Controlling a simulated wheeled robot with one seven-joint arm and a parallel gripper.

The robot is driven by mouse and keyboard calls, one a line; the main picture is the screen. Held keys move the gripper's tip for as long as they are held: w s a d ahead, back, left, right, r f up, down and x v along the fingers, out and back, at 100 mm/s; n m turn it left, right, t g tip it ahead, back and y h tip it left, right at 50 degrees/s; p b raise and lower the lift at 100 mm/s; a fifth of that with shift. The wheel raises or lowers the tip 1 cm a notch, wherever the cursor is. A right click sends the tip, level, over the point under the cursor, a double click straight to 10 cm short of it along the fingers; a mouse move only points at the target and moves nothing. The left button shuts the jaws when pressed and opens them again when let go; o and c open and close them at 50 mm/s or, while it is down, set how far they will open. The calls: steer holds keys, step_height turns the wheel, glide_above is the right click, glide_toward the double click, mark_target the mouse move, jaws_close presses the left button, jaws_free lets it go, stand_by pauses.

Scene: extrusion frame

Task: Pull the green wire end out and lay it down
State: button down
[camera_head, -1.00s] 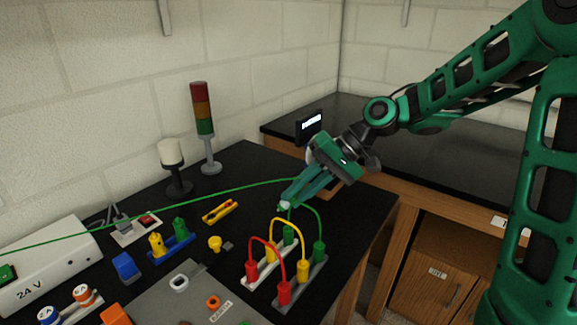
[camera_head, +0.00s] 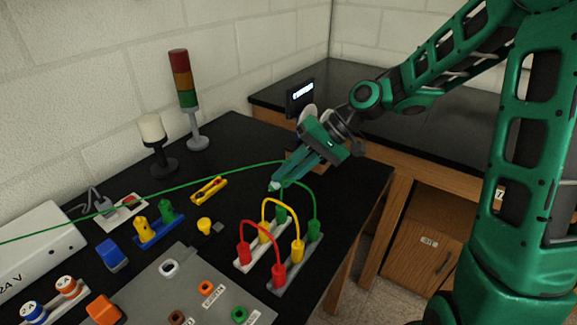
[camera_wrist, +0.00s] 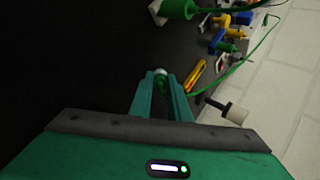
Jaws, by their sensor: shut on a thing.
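My gripper (camera_head: 275,185) is shut on the green wire end (camera_wrist: 161,78), whose pale tip shows between the fingertips in the wrist view. It is held above the black bench, just behind the terminal strips (camera_head: 254,263). The green wire (camera_head: 190,184) runs from the far left to my gripper. The strips carry red, yellow and green plugs, and looped wires join them across the two strips. The near green plug (camera_head: 314,231) sits upright in its strip. The fingers partly hide where the long wire meets the held end.
A signal tower (camera_head: 183,85) and a cream lamp (camera_head: 153,135) stand near the wall. A yellow tool (camera_head: 209,189), a blue holder (camera_head: 160,230) and a grey panel (camera_head: 170,293) with sockets lie left and front. Black bench (camera_head: 240,140) is clear behind my gripper.

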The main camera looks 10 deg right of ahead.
steer(key=shift+s+f, duration=0.1)
steer(key=shift+f, duration=0.35)
steer(key=shift+f, duration=0.15)
steer(key=c, duration=1.6)
jaws_free()
steer(key=shift+d+r, duration=0.35)
steer(key=shift+d, duration=0.05)
steer(key=v, duration=0.9)
steer(key=shift+d+r, duration=0.2)
steer(key=shift+r, duration=0.15)
